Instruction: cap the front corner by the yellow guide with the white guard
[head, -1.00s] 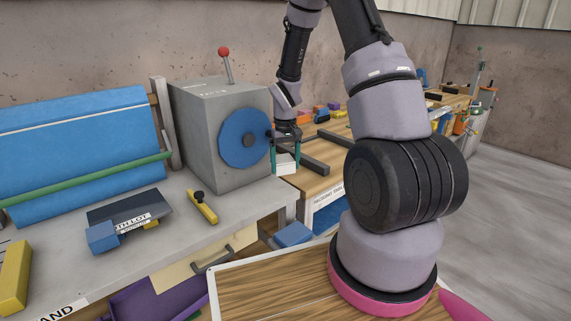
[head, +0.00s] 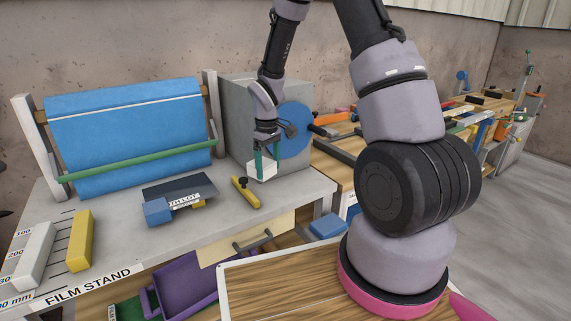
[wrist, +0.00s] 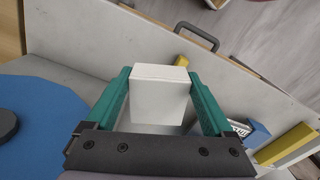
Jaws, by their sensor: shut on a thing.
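My gripper (head: 263,158) is shut on the white guard (head: 262,171), a pale block between its green fingers. I hold it above the right part of the grey bench, in front of the blue disc. The guard fills the space between the fingers in the wrist view (wrist: 160,95). The dark slab (head: 180,188) lies on the bench to the left, apart from the guard. A blue block (head: 158,211) is at its front left and a small yellow piece at its front edge. A yellow bar with a black knob (head: 245,192) lies between slab and gripper. A plain yellow block (head: 80,240) stands farther left.
A grey machine with the blue disc (head: 295,130) stands close behind my gripper. A blue film roll (head: 125,135) with a green bar is behind the slab. A white block (head: 35,255) stands at far left. A drawer handle (head: 252,240) sticks out below the bench edge.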

